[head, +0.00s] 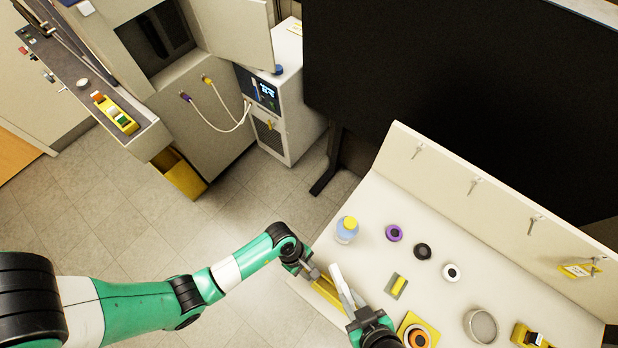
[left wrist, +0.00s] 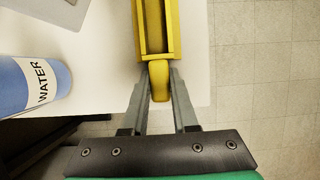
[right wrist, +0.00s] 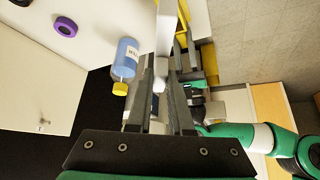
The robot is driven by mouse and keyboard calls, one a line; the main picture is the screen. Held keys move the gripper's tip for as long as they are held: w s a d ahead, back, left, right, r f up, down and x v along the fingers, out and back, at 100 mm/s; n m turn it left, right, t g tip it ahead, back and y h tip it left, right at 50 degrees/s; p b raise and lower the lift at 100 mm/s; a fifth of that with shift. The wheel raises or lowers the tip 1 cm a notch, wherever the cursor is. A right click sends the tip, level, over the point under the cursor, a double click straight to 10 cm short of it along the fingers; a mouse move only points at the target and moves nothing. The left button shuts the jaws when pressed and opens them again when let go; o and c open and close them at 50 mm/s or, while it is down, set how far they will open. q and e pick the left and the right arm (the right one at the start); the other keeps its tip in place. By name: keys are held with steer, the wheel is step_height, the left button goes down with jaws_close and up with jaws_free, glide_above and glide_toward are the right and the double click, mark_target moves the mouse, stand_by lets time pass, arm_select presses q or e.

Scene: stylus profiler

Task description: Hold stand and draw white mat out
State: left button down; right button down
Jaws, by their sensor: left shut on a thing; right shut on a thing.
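The yellow stand (head: 327,291) is at the near left edge of the white bench. My left gripper (head: 309,272) is shut on the stand's rounded yellow end, which shows between the fingers in the left wrist view (left wrist: 160,82). The visible part of the stand's channel (left wrist: 153,30) has no white in it. The white mat (head: 341,284) is a narrow pale strip beside the stand. My right gripper (head: 357,310) is shut on its end, also seen between the fingers in the right wrist view (right wrist: 160,78). The mat's far end is cut off there.
A water bottle (head: 347,230) stands on the bench near the left edge. Purple (head: 394,233), black (head: 422,251) and white (head: 452,272) rolls lie behind. A grey pad with a yellow block (head: 398,286) and an orange ring (head: 417,337) are to the right of my right gripper.

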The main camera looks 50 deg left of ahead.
arm_select(q)
steer(key=c, duration=0.6)
jaws_free()
steer(key=v, duration=1.2)
